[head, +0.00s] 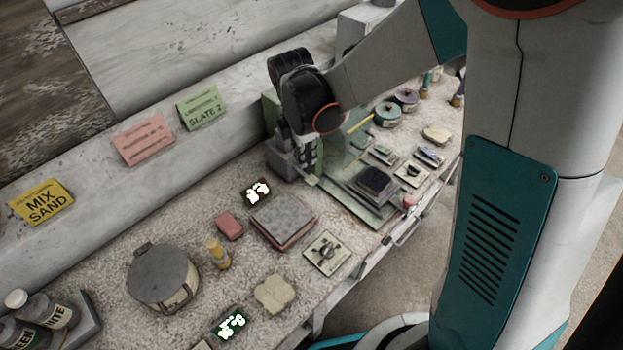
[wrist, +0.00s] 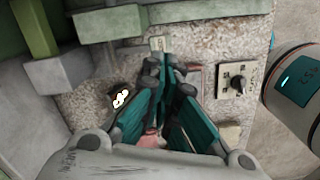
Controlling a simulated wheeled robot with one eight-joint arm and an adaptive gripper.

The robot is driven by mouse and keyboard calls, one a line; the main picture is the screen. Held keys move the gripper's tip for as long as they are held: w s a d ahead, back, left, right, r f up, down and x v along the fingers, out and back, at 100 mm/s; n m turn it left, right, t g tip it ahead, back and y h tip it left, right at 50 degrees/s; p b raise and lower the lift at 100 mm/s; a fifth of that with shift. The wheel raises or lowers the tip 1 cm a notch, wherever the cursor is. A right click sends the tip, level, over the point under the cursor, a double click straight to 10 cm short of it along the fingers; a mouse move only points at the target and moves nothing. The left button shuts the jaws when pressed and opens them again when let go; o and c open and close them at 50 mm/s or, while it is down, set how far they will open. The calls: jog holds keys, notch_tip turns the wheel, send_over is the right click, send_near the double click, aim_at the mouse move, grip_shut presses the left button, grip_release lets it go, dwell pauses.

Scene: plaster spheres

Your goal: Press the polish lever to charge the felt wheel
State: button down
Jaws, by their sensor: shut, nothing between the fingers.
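My gripper (head: 312,172) is at the back of the bench, in front of the green-framed machine (head: 357,208). Its fingers hide part of that machine in the head view. In the wrist view my gripper (wrist: 176,68) is shut and empty, its fingers pointing toward the speckled bench. Green machine parts (wrist: 150,15) cross the top of that view beyond the fingertips. A small red knob (head: 409,201) shows at the machine's front right corner. I cannot make out for certain which part is the polish lever, nor the felt wheel.
A grey slab (head: 283,217), a pink block (head: 229,226) and a dial plate (head: 327,253) lie left of the machine. The dial plate also shows in the wrist view (wrist: 237,80). A lidded round pot (head: 163,277) stands further left. Lidded tubs (head: 388,114) stand behind.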

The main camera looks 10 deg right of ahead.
aim_at(309, 180)
jog(key=shift+w+d+f+b, duration=0.15)
jog(key=shift+f+b, duration=0.85)
jog(key=shift+f, duration=0.6)
jog(key=shift+s+d+f+b, duration=0.15)
jog(key=shift+f+b, duration=0.85)
jog(key=shift+f, duration=0.6)
jog(key=shift+w, duration=0.1)
notch_tip(309, 180, down, 3)
jog(key=shift+r+b, duration=0.1)
jog(key=shift+b, duration=1.15)
jog(key=shift+r, duration=0.15)
jog(key=shift+s+a+r+p, duration=0.2)
jog(key=shift+a+r+p, duration=0.05)
jog(key=shift+a, duration=0.5)
jog(key=shift+s+a+r+p, duration=0.2)
jog(key=shift+a+r, duration=0.05)
jog(key=shift+a, duration=0.5)
notch_tip(309, 180, up, 8)
jog(key=shift+a+f, duration=0.25)
jog(key=shift+a, duration=0.1)
